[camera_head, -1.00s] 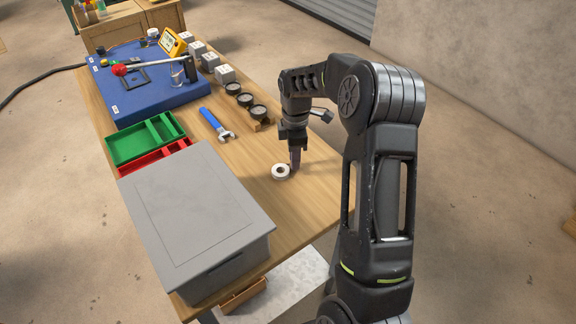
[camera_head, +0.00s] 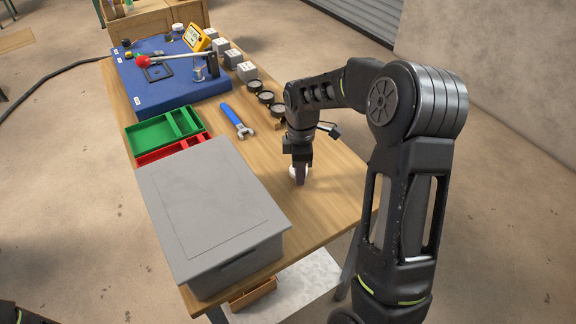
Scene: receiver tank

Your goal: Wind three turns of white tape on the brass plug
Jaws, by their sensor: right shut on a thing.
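A roll of white tape (camera_head: 293,171) is at my right gripper (camera_head: 300,180), on or just above the wooden table; the gripper covers most of it. My right gripper points down and is shut on the tape roll. I cannot make out the brass plug for certain; small yellowish pieces lie on the blue mat's far left corner, too small to tell. My left gripper is not in view; only a dark bit of my own body shows at the lower left edge.
A grey lidded box (camera_head: 210,205) fills the table's near left. Green (camera_head: 160,133) and red (camera_head: 150,157) trays, a blue wrench (camera_head: 237,121), round black gauges (camera_head: 266,97) and grey blocks (camera_head: 246,70) stand beyond. A blue platform (camera_head: 140,92) carries a red-knobbed lever (camera_head: 143,62). Bare wood surrounds the gripper.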

